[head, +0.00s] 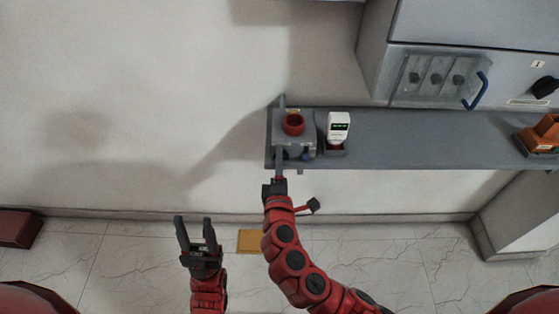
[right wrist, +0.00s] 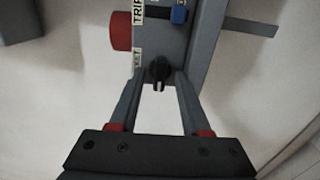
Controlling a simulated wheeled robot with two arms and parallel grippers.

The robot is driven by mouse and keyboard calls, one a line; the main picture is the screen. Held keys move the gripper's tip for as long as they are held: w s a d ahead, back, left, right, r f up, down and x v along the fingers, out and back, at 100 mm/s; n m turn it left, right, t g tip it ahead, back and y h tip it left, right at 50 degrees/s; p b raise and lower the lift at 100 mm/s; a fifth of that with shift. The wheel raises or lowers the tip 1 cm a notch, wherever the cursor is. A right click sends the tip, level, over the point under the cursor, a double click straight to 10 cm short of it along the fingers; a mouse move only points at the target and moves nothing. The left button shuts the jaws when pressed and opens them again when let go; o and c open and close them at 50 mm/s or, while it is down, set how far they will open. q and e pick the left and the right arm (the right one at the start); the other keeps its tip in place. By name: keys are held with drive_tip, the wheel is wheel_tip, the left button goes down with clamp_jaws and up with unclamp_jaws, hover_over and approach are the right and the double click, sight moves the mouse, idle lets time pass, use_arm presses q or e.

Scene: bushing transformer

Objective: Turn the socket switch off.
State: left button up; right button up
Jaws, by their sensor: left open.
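A grey switch box (head: 293,135) with a round red button (head: 293,123) sits at the left end of the grey shelf. The right wrist view shows the box's red button (right wrist: 121,31), a "TRIP" label, a blue part (right wrist: 179,15) and a small black knob (right wrist: 159,72). My right gripper (head: 280,178) is at the front of the box. In the right wrist view its fingers (right wrist: 158,76) are apart, one on each side of the black knob, with a gap visible around it. My left gripper (head: 193,224) is open and empty, low and left of the box.
A white device with a green display (head: 339,127) stands on the shelf (head: 420,140) just right of the box. A grey cabinet (head: 450,60) with a blue handle is above. An orange device (head: 545,133) is at the far right. The wall on the left is clear.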

drive_tip(key=s+b, duration=0.1)
drive_tip(key=s, duration=1.6)
drive_tip(key=shift+s, duration=0.2)
